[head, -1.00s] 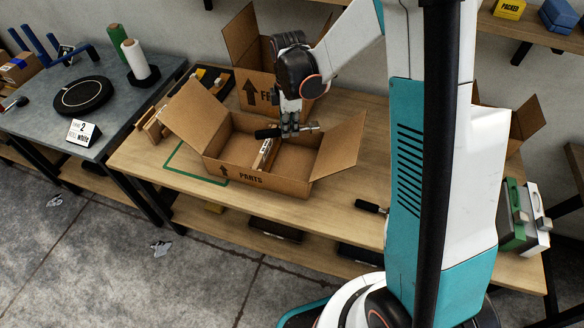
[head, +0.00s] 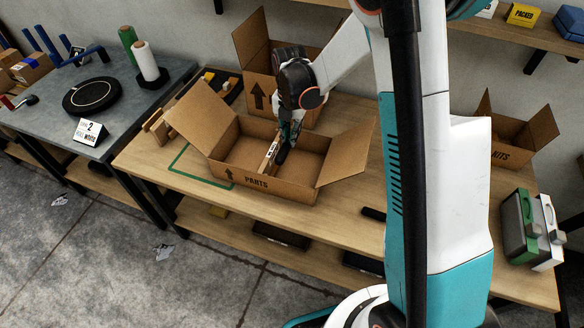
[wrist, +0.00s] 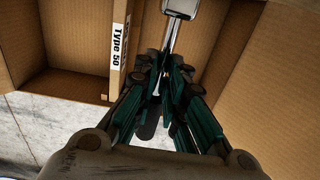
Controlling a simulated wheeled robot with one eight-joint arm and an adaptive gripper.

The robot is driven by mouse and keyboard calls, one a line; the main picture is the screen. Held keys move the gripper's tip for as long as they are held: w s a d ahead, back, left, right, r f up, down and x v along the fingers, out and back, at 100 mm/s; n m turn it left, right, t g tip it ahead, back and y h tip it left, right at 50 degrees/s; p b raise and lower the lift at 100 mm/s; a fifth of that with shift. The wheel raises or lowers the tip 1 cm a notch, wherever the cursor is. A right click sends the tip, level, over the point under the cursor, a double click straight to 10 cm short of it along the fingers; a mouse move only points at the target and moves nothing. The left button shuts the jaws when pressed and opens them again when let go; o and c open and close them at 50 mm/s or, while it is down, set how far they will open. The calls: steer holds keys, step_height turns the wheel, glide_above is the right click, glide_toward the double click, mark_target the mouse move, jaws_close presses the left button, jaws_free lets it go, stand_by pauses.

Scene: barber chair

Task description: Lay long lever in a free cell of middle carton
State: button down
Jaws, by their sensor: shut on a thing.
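My gripper (head: 289,128) is shut on the long lever (head: 282,154), which has a black grip and a silver shaft. In the wrist view my gripper (wrist: 163,78) holds the lever, whose silver end (wrist: 181,8) points to the top. The middle carton (head: 225,174), marked PARTS, stands open on the wooden bench. A divider (head: 270,152) labelled Type 50 splits it into two cells; the divider also shows in the wrist view (wrist: 119,42). The lever is over the right cell, beside and roughly along the divider. I cannot tell its height. The visible parts of both cells look empty.
A taller open carton (head: 259,84) stands close behind. A KITS carton (head: 512,140) is at the right. A black item (head: 373,214) lies on the bench, partly hidden by my column. The PARTS carton's side flaps (head: 344,150) stick outward. Bare bench (head: 340,205) lies right of it.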

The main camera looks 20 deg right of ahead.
mark_target(291, 170)
step_height(291, 170, down, 14)
steer(key=b, duration=0.4)
steer(key=c, duration=2)
jaws_free()
steer(key=shift+f, duration=0.1)
steer(key=shift+c, duration=0.2)
steer(key=o, duration=0.4)
